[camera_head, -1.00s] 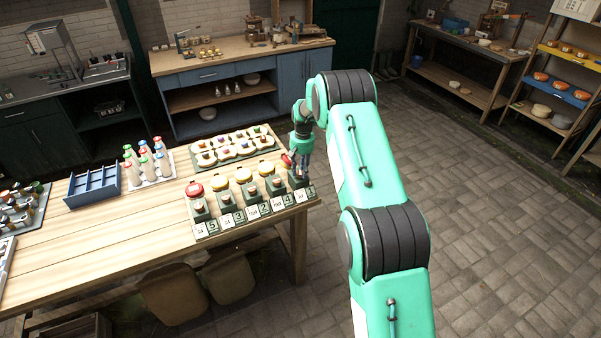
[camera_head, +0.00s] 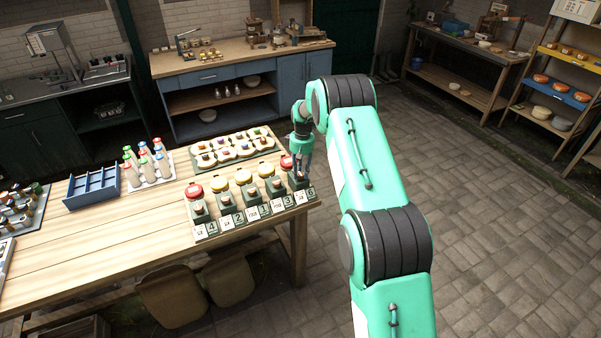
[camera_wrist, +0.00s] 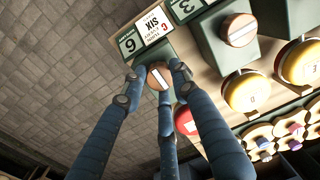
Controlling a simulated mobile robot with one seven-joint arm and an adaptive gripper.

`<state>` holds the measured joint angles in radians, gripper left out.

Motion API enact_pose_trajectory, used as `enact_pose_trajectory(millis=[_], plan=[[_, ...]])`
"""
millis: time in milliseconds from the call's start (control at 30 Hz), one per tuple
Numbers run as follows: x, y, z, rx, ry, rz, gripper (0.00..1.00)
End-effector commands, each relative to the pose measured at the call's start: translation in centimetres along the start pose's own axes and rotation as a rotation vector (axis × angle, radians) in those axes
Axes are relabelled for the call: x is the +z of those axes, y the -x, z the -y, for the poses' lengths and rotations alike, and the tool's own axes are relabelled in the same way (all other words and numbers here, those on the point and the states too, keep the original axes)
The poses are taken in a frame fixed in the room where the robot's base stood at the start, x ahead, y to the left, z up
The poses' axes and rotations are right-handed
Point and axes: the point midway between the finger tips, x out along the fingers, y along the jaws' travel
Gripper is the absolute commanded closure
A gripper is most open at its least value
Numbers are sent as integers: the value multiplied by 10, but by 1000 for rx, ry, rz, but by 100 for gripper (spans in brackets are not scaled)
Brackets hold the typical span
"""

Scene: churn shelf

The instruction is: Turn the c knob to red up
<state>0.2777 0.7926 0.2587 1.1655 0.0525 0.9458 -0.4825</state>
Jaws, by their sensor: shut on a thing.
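The c knob (camera_wrist: 160,76) is a round brown knob with a pale bar across its face. It sits at the end of the row, beside a card with a red C and the word SIX. My gripper (camera_wrist: 153,84) is shut on this knob, its blue-grey fingers around it. In the head view my gripper (camera_head: 302,176) is at the right-hand unit of the row, and its fingers largely hide the knob there. A red cap (camera_wrist: 185,121) beside the fingers is partly hidden by them. It also shows in the head view (camera_head: 287,162).
A similar knob (camera_wrist: 238,29) stands beside mine, with a yellow cap (camera_wrist: 247,92) behind. Several capped units (camera_head: 194,191) line the table (camera_head: 110,238). The floor right of the table is clear.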

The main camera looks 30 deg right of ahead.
Motion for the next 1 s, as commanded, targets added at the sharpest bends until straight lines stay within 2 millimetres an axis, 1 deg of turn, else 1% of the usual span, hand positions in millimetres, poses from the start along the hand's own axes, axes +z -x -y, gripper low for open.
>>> enact_pose_trajectory(millis=[67,100,167,467,667,767,1000], plan=[[0,0,0,0,0,0,97],[0,0,0,0,0,1,63],[0,0,0,0,0,0,52],[0,0,0,0,-1,0,52],[0,8,0,0,-1,0,52],[0,16,0,1,-1,-1,52],[0,50,-1,1,-1,-2,52]])
